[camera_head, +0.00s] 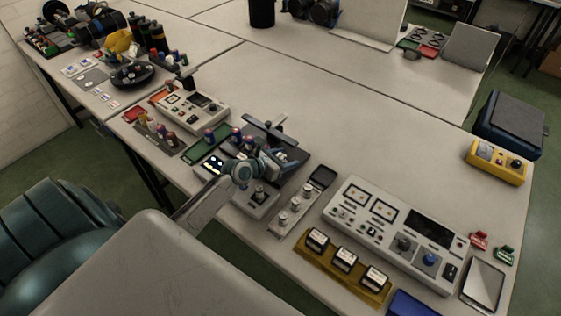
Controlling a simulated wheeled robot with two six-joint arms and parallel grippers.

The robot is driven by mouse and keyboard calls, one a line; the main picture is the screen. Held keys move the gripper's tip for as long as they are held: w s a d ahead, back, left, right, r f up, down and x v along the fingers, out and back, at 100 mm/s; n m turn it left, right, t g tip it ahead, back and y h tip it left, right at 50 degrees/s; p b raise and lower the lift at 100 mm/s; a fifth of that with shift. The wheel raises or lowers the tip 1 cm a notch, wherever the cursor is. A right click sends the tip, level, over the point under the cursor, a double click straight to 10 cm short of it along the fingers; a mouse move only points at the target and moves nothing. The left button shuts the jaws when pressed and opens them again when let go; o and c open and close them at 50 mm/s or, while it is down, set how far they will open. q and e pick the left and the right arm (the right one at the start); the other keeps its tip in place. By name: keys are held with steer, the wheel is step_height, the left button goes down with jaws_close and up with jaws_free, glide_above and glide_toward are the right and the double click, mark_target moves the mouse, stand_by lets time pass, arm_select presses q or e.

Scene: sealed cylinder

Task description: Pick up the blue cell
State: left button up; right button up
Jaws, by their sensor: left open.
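Several small cylindrical cells stand on the bench left of centre. One with a blue side (209,135) stands on a green tray (206,150). More dark blue and reddish cells (236,134) stand close to my gripper, partly hidden by it. They are too small to tell which is the blue cell. My left gripper (284,158) reaches in from the lower left. It is open, over a dark device with a black top bar (270,131), and I see nothing held. Its wrist hides part of the device. My right gripper is not in view.
A large control panel (395,230), a yellow rack (345,268) and a yellow box (496,162) stand to the right. The bench behind the device is clear.

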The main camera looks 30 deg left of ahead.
arm_select(q)
steer(key=c, duration=1.1)
steer(key=shift+r, duration=0.15)
